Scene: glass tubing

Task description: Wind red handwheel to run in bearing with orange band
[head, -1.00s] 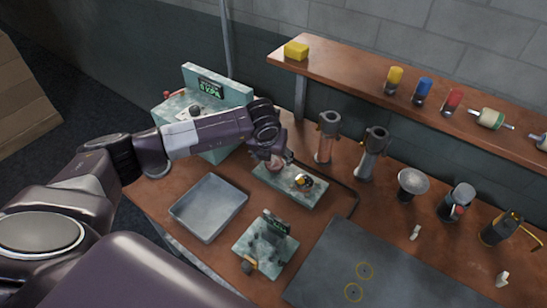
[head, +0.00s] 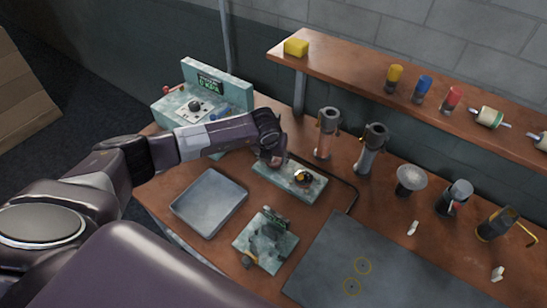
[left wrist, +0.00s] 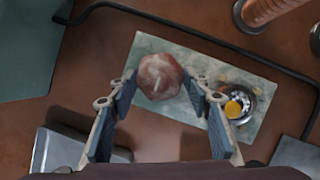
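The red handwheel (left wrist: 160,77) is a faceted knob on a pale green stone plate (left wrist: 150,50) in the left wrist view. To its right on the same plate is the bearing with an orange band (left wrist: 236,104), a round metal piece with an orange centre. It also shows in the head view (head: 303,177). My left gripper (left wrist: 161,80) is open, its two fingers on either side of the handwheel with small gaps visible. In the head view my left gripper (head: 273,158) covers most of the handwheel. My right gripper is not in view.
A grey tray (head: 208,204) and a small stone device (head: 266,242) stand in front of the plate. A console with a green display (head: 208,84) is behind my left arm. Two upright cylinders (head: 328,133) (head: 372,149) stand behind, and a black cable (head: 354,195) runs close by.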

